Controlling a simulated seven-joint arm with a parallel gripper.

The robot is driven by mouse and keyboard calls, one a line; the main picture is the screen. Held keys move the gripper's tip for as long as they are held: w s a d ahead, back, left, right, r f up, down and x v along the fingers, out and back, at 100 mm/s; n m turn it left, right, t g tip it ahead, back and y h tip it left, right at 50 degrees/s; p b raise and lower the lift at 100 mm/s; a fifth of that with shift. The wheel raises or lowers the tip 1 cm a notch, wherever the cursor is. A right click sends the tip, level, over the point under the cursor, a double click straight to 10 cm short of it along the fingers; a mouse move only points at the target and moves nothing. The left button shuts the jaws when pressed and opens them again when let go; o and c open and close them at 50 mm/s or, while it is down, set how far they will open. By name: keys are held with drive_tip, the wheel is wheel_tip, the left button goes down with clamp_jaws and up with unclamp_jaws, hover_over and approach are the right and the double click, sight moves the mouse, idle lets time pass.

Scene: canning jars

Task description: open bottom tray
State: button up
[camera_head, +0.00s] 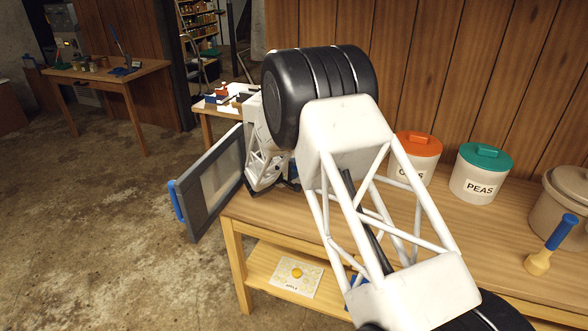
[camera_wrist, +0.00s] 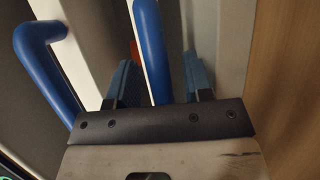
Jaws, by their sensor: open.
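A grey door with a window (camera_head: 222,172) stands open at the table's left end in the head view, with a blue handle (camera_head: 177,206) on its outer edge. The body it belongs to, and its trays, are mostly hidden behind my arm there. In the wrist view, my gripper (camera_wrist: 161,80) is open. A blue bar handle (camera_wrist: 152,45) lies between its two fingers, which stand apart on either side of it. A second blue handle (camera_wrist: 50,60) is to the left, outside the fingers. I cannot tell for sure which handle belongs to the bottom tray.
On the wooden table (camera_head: 415,218) stand an orange-lidded canister (camera_head: 417,146), a PEAS canister (camera_head: 481,174) with a green lid, a beige pot (camera_head: 555,205) and a blue-handled tool (camera_head: 552,246). A card with a yellow item (camera_head: 297,272) lies on the lower shelf. The floor at left is clear.

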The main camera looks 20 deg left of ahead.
clamp_jaws()
drive_tip(key=shift+s, duration=0.1)
idle(0.3)
drive_tip(key=s, duration=2.5)
drive_tip(key=shift+s, duration=0.3)
unclamp_jaws()
drive_tip(key=shift+s+a, duration=0.1)
drive_tip(key=shift+s, duration=0.05)
drive_tip(key=v, duration=0.7)
drive_tip(key=shift+s, duration=0.25)
